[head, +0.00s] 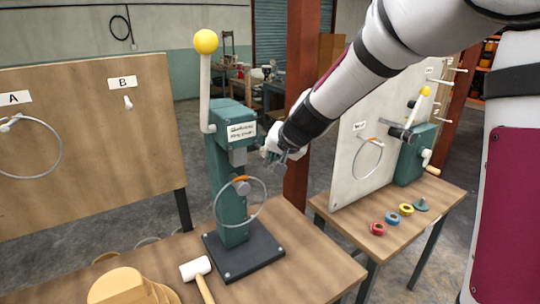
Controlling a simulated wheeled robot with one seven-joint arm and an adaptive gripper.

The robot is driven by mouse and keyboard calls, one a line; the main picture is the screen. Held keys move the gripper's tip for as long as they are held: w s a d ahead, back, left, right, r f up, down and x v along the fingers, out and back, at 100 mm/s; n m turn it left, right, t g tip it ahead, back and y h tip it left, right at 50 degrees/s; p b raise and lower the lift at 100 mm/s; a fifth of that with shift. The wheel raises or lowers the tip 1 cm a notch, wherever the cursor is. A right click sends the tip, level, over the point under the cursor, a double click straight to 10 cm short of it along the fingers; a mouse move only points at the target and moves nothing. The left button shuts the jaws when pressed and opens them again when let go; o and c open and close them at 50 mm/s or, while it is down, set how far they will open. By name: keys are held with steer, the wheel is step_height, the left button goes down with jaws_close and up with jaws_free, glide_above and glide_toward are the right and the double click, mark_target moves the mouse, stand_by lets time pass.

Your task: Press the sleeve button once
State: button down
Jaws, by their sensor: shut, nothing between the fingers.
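A teal press (229,160) with a long lever ending in a yellow knob (206,41) stands on a dark base plate on the near wooden table. A white label is on its head; its writing is too small to read surely. A metal ring (240,210) with an orange section at its top hangs at the front of the press. I cannot identify a sleeve button. My gripper (281,158) is shut and empty, just right of the press head. It looks apart from the press, though the depth gap is hard to judge.
A white mallet (196,268) and round wooden pieces (117,285) lie on the near table. Board A/B (90,150) stands at left. A right table holds a white board (352,175), another teal machine (416,150), and red, blue and yellow round pieces (392,218). A rust-coloured post (300,100) stands behind.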

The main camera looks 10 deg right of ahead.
steer(key=shift+s, duration=0.1)
steer(key=shift+s+d+b, duration=0.2)
steer(key=shift+s+b, duration=0.25)
steer(key=shift+s, duration=0.15)
steer(key=shift+s+d+b, duration=0.2)
steer(key=shift+s+b, duration=0.25)
steer(key=shift+s, duration=0.1)
steer(key=s, duration=0.1)
steer(key=s+d+b, duration=0.1)
steer(key=s, duration=0.1)
steer(key=s+b, duration=0.1)
steer(key=shift+s+d, duration=0.25)
steer(key=shift+s, duration=0.15)
